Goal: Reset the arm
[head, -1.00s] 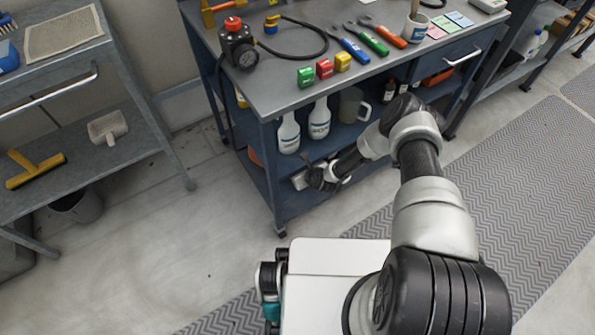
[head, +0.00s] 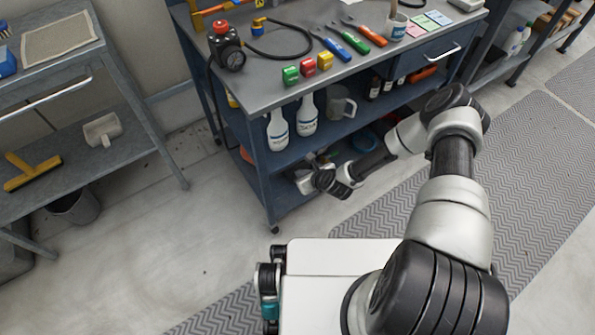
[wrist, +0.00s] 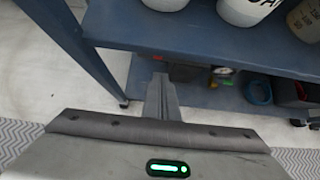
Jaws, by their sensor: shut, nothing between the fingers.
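My gripper (wrist: 162,95) shows in the wrist view with its fingers together and nothing between them. In the head view, my arm bends down to the left, and its wrist end is at the front of the blue workbench (head: 262,170), near the lower shelf. The fingertips are hard to make out there. In the wrist view, the gripper points toward the space under a blue shelf (wrist: 200,52).
White bottles (head: 277,130) and a grey jug (head: 341,103) stand on the bench's middle shelf. Coloured blocks (head: 308,67) and tools lie on top. A grey cart (head: 120,140) stands at left. The floor between (head: 150,250) is clear.

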